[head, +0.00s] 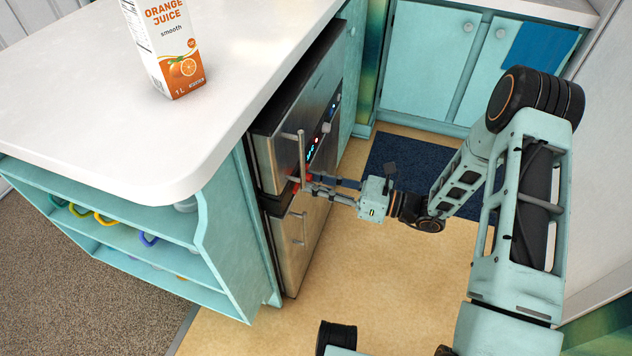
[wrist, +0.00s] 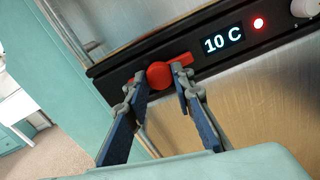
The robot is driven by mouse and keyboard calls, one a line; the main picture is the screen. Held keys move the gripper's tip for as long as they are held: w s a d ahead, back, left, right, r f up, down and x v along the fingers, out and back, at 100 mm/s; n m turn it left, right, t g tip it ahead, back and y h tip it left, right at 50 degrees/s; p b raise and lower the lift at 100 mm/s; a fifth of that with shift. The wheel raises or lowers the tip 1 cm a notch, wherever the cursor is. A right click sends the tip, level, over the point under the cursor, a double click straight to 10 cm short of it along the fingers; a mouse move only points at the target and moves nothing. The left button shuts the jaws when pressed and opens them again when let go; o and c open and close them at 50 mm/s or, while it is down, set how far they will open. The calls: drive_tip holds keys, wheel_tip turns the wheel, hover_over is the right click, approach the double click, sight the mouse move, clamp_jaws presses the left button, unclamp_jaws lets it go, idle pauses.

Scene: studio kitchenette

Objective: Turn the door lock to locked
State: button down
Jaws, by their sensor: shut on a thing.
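The door lock is a red knob (wrist: 161,75) with a short lever tab pointing to the upper right, on the black control strip (wrist: 125,82) of a steel-fronted appliance. In the head view the red lock (head: 308,176) is a small patch, largely hidden by my fingers. My gripper (wrist: 158,78) is shut on the lock, one finger on each side of its round body. It also shows in the head view (head: 310,185), reaching in from the right at the appliance front. The knob's lower part is visible between the fingers.
The strip carries a display (wrist: 223,39) reading 10 C, a lit red lamp (wrist: 259,24) and a pale knob (wrist: 304,8). A vertical door handle (head: 302,158) stands close to my fingers. An orange juice carton (head: 165,55) stands on the white counter (head: 90,105). Open floor lies below.

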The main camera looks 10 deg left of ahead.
drive_tip(key=shift+m+p, duration=0.3)
drive_tip(key=m+p, duration=0.3)
drive_tip(key=shift+r+m, duration=0.2)
drive_tip(key=shift+m, duration=0.1)
drive_tip(key=m+p, duration=0.2)
drive_tip(key=m, duration=0.2)
drive_tip(key=shift+s+m, duration=0.1)
drive_tip(key=shift+m, duration=0.2)
drive_tip(key=m+p, duration=0.2)
drive_tip(key=m, duration=0.2)
drive_tip(key=shift+f+m+p, duration=0.1)
drive_tip(key=shift+m+p, duration=0.6)
drive_tip(key=shift+m, duration=1.8)
drive_tip(key=c, duration=1.7)
unclamp_jaws()
drive_tip(key=shift+o, duration=0.2)
